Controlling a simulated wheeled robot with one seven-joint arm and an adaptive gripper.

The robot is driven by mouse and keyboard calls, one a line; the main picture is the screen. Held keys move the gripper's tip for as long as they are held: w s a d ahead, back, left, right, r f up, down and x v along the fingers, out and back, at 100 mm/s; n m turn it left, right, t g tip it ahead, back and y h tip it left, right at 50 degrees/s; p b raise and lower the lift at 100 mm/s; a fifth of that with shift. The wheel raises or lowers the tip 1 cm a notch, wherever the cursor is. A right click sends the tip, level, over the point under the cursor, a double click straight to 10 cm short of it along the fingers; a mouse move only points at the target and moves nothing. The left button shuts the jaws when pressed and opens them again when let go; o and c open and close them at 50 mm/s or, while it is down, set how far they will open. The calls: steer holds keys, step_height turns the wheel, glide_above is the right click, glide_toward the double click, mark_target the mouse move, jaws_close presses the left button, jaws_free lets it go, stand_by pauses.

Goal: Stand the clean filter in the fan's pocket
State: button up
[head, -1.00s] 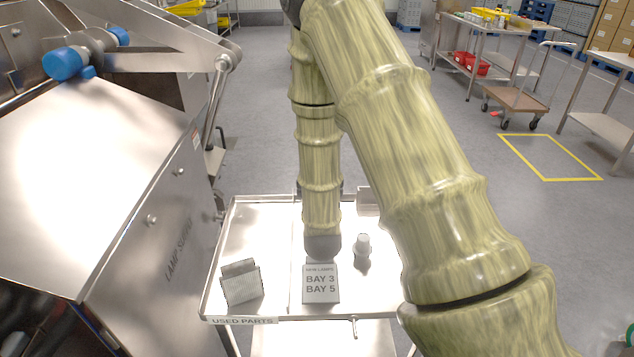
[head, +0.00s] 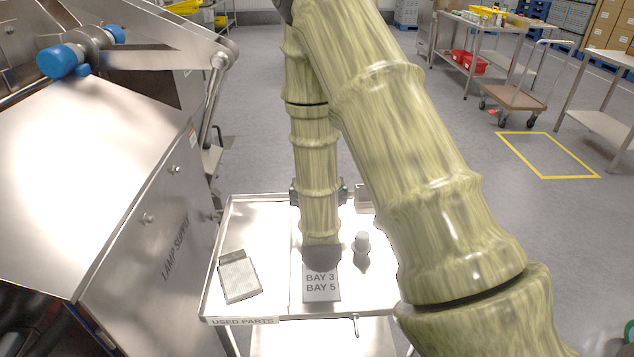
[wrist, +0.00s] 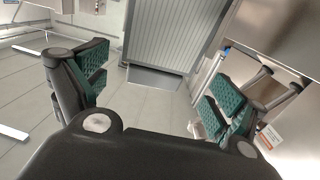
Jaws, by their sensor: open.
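In the head view my arm hides most of the gripper; dark parts show on both sides of the forearm, over the trolley's far end. I cannot make out a fan pocket.
The steel lamp supply cabinet (head: 140,215) stands close on the left.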

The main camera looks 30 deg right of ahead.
steer(key=b+v, duration=0.1)
steer(key=v, duration=0.7)
steer(key=shift+s, duration=0.2)
steer(key=shift+a, duration=0.1)
